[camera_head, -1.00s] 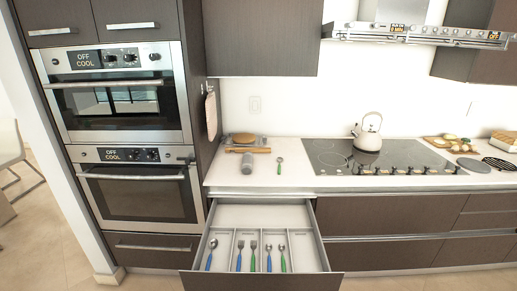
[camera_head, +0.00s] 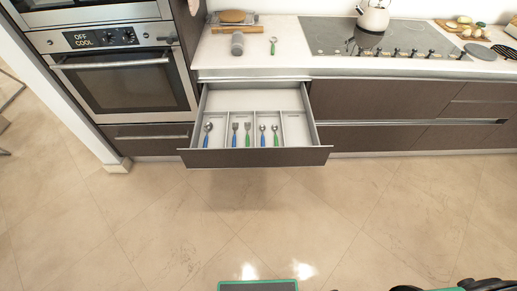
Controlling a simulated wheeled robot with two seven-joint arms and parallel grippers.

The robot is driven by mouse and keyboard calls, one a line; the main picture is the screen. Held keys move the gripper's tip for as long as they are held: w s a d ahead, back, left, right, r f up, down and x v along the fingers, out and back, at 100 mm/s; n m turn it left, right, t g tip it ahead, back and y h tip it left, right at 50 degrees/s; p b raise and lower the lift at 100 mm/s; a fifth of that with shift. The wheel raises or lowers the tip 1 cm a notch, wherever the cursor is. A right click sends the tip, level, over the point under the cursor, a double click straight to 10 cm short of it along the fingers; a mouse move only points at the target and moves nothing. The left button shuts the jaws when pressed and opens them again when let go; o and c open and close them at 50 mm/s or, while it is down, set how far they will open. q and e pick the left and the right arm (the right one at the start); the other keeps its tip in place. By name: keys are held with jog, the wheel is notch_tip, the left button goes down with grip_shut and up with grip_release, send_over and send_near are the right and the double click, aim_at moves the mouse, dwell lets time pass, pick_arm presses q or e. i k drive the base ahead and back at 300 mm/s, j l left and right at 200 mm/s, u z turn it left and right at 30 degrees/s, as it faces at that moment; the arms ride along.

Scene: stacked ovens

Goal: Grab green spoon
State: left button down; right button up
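A green-handled spoon (camera_head: 276,136) lies in the open drawer (camera_head: 256,158), in a divided tray, beside a blue-handled spoon (camera_head: 262,136). A small utensil with a green part (camera_head: 273,45) lies on the counter above the drawer; it looks like another green spoon, but it is too small to be sure. Neither of my grippers can be made out. Dark parts at the bottom right edge look like part of my own arm, with no fingertips visible.
The tray also holds a blue fork (camera_head: 235,134), a green fork (camera_head: 248,134) and another blue spoon (camera_head: 207,134). Ovens (camera_head: 128,85) stand left of the drawer. A kettle (camera_head: 374,17) stands at the cooktop (camera_head: 370,38). The tiled floor (camera_head: 250,220) in front is clear.

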aim_at(273, 39)
jog(key=i+l, duration=0.1)
jog(key=l, duration=0.3)
jog(key=i+l, duration=0.15)
jog(key=l, duration=0.3)
jog(key=i+l, duration=0.1)
jog(key=l, duration=0.3)
jog(key=i+l, duration=0.1)
jog(key=l, duration=0.3)
jog(key=i+l, duration=0.1)
jog(key=l, duration=0.35)
jog(key=i+l, duration=0.15)
jog(key=l, duration=0.25)
jog(key=i+l, duration=0.1)
jog(key=l, duration=0.3)
jog(key=i+l, duration=0.1)
jog(key=l, duration=0.35)
